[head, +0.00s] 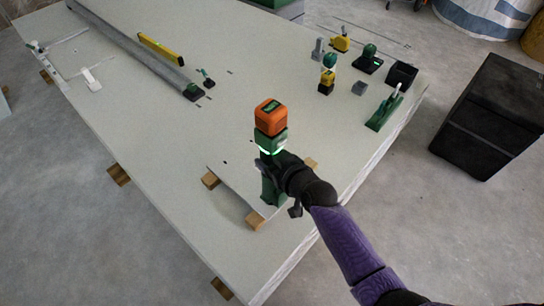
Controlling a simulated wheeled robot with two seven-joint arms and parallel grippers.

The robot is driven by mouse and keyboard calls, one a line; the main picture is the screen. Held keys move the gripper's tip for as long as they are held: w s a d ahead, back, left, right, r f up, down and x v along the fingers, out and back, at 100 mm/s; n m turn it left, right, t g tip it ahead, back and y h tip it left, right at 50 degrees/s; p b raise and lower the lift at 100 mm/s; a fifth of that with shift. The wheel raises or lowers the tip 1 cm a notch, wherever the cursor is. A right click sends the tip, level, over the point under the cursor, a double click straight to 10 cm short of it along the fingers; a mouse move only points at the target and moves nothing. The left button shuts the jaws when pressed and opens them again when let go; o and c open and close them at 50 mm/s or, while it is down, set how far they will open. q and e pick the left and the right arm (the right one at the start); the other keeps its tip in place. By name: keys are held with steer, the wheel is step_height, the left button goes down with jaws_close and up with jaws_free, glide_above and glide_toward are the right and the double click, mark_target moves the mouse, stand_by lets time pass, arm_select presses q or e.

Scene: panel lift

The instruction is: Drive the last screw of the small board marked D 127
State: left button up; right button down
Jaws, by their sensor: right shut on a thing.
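A green power screwdriver with an orange top block (270,117) stands upright over the small board. My right gripper (274,165) is shut around its green body, with my arm coming in from the lower right. My left gripper is not in view.
A grey rail (135,48) and a yellow level (160,48) lie at the back left. Several tools, including a yellow-green one (327,82) and a green one (384,112), stand at the back right. A black cabinet (492,115) stands beyond the panel's right edge. The panel's left middle is mostly clear.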

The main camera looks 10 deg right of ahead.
steer(key=shift+f, duration=0.2)
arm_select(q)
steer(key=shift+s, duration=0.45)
